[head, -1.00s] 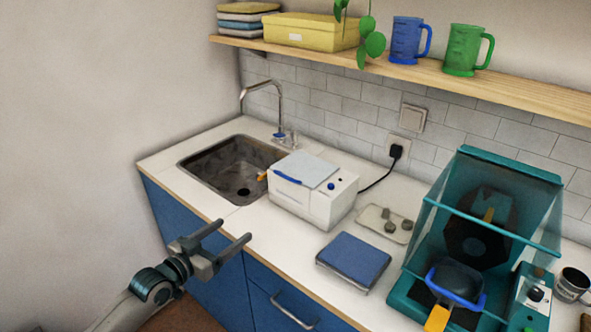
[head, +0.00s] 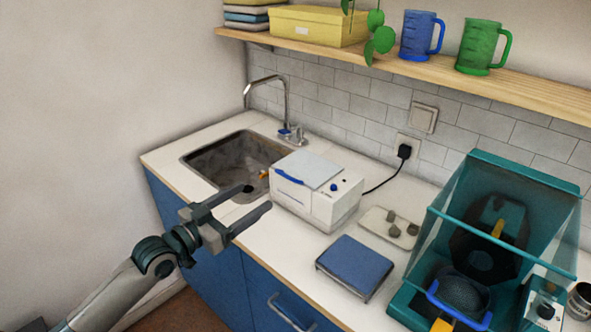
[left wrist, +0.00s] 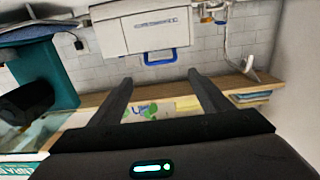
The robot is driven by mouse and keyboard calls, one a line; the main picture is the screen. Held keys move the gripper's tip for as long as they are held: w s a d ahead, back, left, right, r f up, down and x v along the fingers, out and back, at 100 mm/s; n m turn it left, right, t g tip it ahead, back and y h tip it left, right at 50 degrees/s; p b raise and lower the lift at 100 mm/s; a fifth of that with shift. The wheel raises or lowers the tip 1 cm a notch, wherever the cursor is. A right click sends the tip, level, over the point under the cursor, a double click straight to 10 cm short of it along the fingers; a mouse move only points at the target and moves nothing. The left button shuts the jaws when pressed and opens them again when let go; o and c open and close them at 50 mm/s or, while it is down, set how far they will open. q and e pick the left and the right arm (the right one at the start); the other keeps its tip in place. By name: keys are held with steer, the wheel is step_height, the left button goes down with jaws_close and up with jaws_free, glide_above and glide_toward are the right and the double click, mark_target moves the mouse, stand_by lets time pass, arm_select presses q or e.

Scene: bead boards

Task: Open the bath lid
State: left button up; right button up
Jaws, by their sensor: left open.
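The water bath is a white box (head: 318,205) on the counter, right of the sink. Its pale grey lid (head: 310,167) lies shut on top, with a blue handle (head: 290,177) along the front edge. My left gripper (head: 259,197) is open and empty, in front of the bath at its left, with the fingers pointing towards it and clear of the handle. In the left wrist view, which looks upside down, the bath (left wrist: 142,32) and the blue handle (left wrist: 160,57) lie beyond the open fingertips. My right gripper is not in view.
The sink (head: 228,160) with its tap is left of the bath. A blue flat box (head: 355,265) and a tray with grey weights (head: 374,222) lie to its right. A teal hooded machine (head: 500,215) stands farther right. A wooden shelf (head: 400,67) runs above.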

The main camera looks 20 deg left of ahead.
arm_select(q)
steer(key=w, duration=0.2)
steer(key=p, duration=0.2)
glide_toward(295, 175)
steer(key=shift+w+r, duration=0.25)
steer(key=shift+r, duration=0.8)
steer(key=p+x, duration=0.2)
steer(key=x, duration=0.6)
steer(key=shift+f, duration=0.1)
steer(key=shift+w+d, duration=0.25)
steer(key=shift+w, duration=0.5)
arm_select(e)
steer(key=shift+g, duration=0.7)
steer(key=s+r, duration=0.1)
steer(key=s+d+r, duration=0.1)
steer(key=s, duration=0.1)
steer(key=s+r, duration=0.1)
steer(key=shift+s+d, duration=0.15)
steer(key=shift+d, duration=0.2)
arm_select(q)
steer(key=shift+f, duration=0.1)
steer(key=c, duration=1.2)
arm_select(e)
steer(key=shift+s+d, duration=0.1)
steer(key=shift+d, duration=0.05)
